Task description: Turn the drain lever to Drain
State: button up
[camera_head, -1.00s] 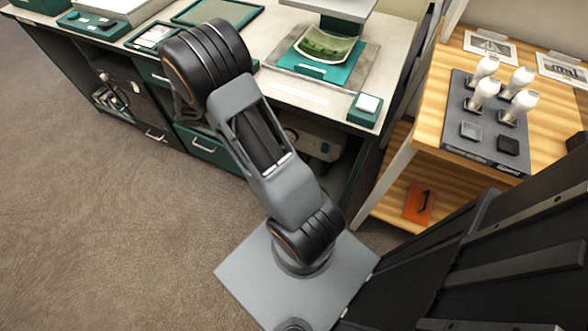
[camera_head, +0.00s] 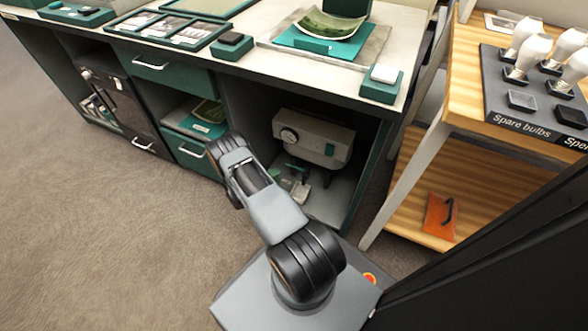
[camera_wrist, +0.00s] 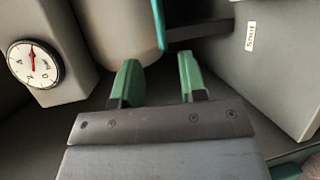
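A grey machine (camera_head: 313,140) with a round gauge stands in the open bay under the bench. In the wrist view, its gauge (camera_wrist: 35,64) is at the left, with a red needle. No Drain label is readable. In the head view, I cannot clearly make out my gripper.
The bench (camera_head: 250,55) overhangs the bay. A dark cabinet (camera_head: 118,100) and green drawers stand to the left. A wooden shelf unit (camera_head: 425,165) with spare bulbs and an orange item (camera_head: 440,217) is on the right. The carpet (camera_head: 90,230) at left is clear.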

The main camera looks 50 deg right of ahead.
aim_at(294, 166)
jog(key=b+x, duration=0.3)
jog(key=x, duration=0.7)
jog(key=shift+d, duration=0.15)
jog(key=shift+c, duration=0.2)
grip_shut()
